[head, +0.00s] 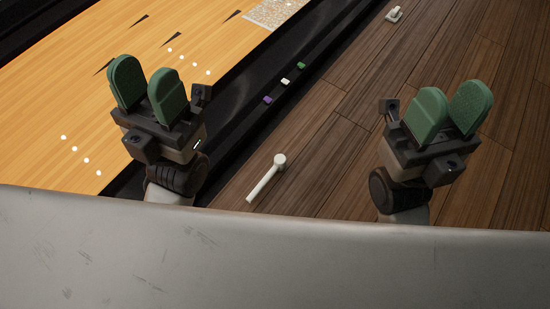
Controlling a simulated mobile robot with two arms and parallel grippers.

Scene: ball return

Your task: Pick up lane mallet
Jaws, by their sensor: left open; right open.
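A small white lane mallet (265,179) lies on the dark wooden floor between my two arms. Its round head is at the upper right end and its handle runs to the lower left. My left gripper (146,88) has green finger pads set apart and is empty, up and left of the mallet. My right gripper (449,108) has the same green pads, is open and empty, and is to the right of the mallet. Neither gripper touches the mallet.
A light wooden bowling lane (60,110) with white dots and dark arrows is at the left. A black gutter (235,110) runs beside it, with small purple, white and green blocks on its edge. A small pale object (394,14) lies at the top. The floor around the mallet is clear.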

